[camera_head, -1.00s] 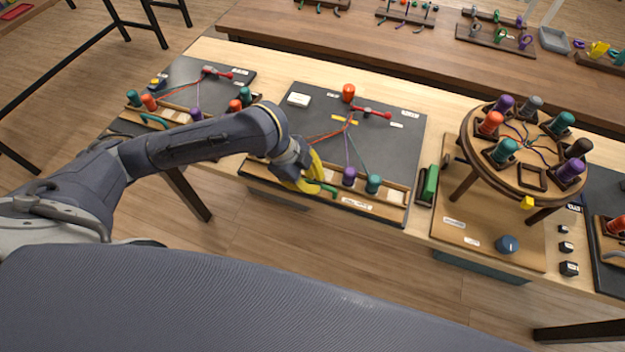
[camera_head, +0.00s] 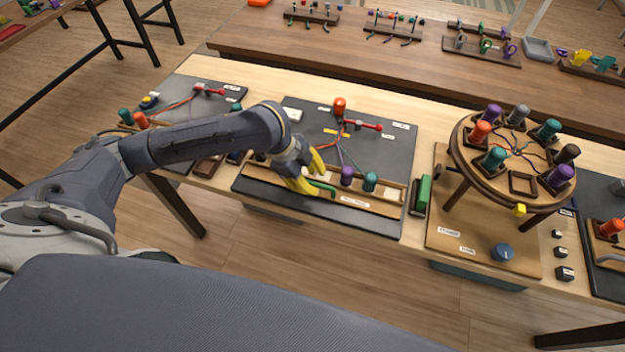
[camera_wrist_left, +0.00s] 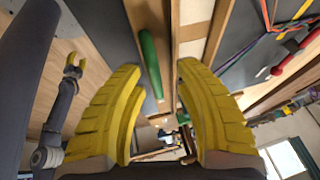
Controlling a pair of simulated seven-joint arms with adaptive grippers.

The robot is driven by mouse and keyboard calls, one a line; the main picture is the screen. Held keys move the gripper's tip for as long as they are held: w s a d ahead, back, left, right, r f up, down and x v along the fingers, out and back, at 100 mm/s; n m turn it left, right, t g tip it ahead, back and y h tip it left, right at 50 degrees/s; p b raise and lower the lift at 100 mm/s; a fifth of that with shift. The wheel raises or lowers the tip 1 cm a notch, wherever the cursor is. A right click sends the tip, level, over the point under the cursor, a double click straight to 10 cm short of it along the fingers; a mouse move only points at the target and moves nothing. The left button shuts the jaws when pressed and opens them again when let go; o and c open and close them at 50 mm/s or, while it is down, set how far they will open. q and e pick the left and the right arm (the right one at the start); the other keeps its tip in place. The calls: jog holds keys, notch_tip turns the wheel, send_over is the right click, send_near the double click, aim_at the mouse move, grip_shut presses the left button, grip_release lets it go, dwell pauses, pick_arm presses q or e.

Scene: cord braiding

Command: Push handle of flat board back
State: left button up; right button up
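The flat board (camera_head: 385,154) is a dark slab in the middle of the bench. A wooden rail (camera_head: 390,207) with purple and teal pegs lies across its front part, with a bare dark strip before it. The green handle (camera_head: 322,188) is at the rail's left part; it also shows in the left wrist view (camera_wrist_left: 150,62). My left gripper (camera_head: 312,172) is at the handle, its yellow fingers open. In the wrist view the handle lies between the fingers, nearer one finger; contact is unclear. My right gripper (camera_wrist_left: 73,65) shows small in that view.
Right of the board stand a green block (camera_head: 422,194) and a round braiding stand (camera_head: 513,190) with several bobbins. A red peg (camera_head: 339,105) and a red lever (camera_head: 367,126) are at the board's back. Another dark board lies to the left.

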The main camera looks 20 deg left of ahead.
pick_arm(q)
jog(key=v, duration=1.2)
dwell(0.6)
